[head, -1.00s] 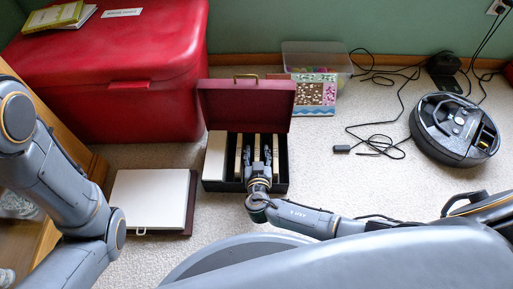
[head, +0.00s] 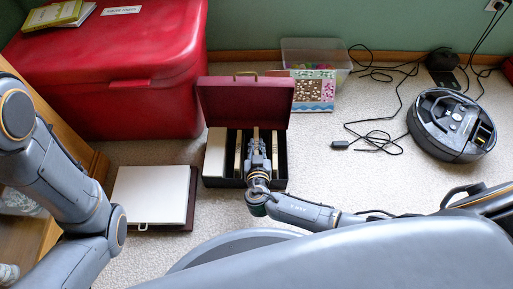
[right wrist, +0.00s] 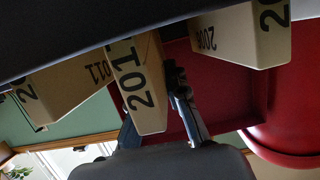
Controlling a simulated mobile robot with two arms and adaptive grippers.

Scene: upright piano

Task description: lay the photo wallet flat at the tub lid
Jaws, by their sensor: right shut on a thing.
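A dark case (head: 212,183) with its dark red lid (head: 245,104) raised stands on the carpet. Several pale upright photo wallets with year labels stand in it. My right gripper (head: 257,149) reaches into the case and is shut on one photo wallet (head: 256,133). In the right wrist view this wallet (right wrist: 140,88) shows a "201" label, last digit unclear, between the fingers. A clear tub (head: 342,60) stands at the wall. A patterned panel (head: 314,91) is in front of it; I cannot tell whether it is the tub lid. My left gripper is out of view.
A white flat panel (head: 150,194) on a dark red-brown board lies left of the case. A red chest (head: 110,80) stands behind it. A robot vacuum (head: 452,125) and loose black cables (head: 382,137) lie on the right. Carpet between case and cables is clear.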

